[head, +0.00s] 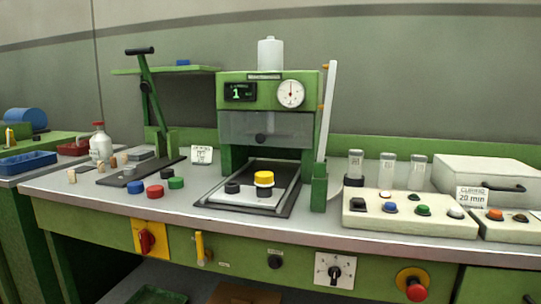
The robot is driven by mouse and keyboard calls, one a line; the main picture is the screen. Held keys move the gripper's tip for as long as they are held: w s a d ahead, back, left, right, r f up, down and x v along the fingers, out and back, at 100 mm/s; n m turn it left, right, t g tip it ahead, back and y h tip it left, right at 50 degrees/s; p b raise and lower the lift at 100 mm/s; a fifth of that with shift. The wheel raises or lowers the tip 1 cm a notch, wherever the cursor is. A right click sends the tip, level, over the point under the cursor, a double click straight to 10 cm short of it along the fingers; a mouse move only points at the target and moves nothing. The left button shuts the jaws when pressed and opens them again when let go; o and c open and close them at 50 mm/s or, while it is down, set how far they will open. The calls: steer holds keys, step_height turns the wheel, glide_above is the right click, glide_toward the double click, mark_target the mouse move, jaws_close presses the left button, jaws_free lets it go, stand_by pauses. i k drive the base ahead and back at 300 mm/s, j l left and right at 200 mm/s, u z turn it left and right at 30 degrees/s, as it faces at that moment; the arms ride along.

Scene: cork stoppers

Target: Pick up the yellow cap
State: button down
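The yellow cap (264,178) sits at the front of the green machine, over the dark tray (254,199) that extends onto the bench. A pale band shows just under the cap, and a dark round base lies below that. A black cap (232,187) lies just left of it on the same tray. My gripper is not in the head view, so its state is hidden.
Blue (136,187), red (155,191) and green (176,183) caps lie left of the tray. The green machine (229,82) stands behind, with a tall white lever (327,110) at right. A button box (410,214) stands further right. The bench front edge is mostly clear.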

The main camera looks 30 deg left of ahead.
mark_target(264, 178)
steer(key=u, duration=1.5)
